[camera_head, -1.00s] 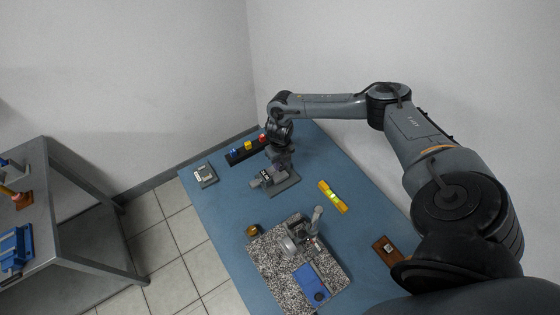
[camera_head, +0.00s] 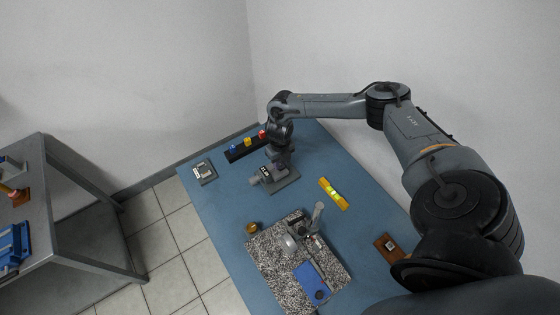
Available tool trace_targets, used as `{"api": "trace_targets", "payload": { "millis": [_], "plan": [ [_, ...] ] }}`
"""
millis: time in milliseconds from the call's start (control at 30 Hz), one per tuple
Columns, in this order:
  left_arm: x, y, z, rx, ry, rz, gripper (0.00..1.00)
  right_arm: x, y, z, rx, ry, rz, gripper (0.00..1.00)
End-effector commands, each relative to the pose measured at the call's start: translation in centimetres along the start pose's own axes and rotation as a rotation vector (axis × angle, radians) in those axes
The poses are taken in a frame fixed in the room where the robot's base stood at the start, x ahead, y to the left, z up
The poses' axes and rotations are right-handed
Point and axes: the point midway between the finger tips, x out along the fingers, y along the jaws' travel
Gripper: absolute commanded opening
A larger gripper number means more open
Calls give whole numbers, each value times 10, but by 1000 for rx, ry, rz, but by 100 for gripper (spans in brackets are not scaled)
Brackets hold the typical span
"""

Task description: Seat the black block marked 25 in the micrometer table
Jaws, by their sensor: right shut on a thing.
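The micrometer table (camera_head: 286,182) is a grey device on a flat plate at the far part of the blue table, with a pale round knob on its left side. My right gripper (camera_head: 272,167) points down right at it, shut on a small dark block (camera_head: 265,171). The block shows a pale marking, too small to read. Block and device overlap in this view; I cannot tell whether the block sits fully down in it. The fingertips are partly hidden. My left gripper is not in view.
A black rack (camera_head: 236,156) with blue, yellow and red pieces stands just behind. A grey square fixture (camera_head: 204,172) lies left. A yellow level (camera_head: 333,194), a brass cup (camera_head: 252,228), a speckled plate (camera_head: 270,268) and a brown block (camera_head: 385,248) are nearer. Bare blue surface lies between.

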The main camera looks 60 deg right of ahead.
Motion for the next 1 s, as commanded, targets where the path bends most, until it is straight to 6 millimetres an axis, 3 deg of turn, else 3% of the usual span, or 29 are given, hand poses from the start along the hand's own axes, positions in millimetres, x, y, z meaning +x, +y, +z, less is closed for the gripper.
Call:
{"api": "trace_targets", "payload": {
  "millis": [33,233,567,600,700,933,1000],
  "plan": [
    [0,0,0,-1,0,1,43,1,0,0,0,-1,-1,28],
    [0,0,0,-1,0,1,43,1,-1,0,1,0,-3,57],
    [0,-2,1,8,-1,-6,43,2,-5,0,4,1,-10,57],
    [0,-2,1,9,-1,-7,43,2,-5,-1,4,1,-11,41],
    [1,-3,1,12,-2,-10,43,2,-5,-1,4,1,-10,29],
    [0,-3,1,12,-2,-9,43,2,-4,-1,3,2,-8,29],
    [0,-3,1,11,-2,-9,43,2,-3,-1,2,2,-8,40]
  ]
}}
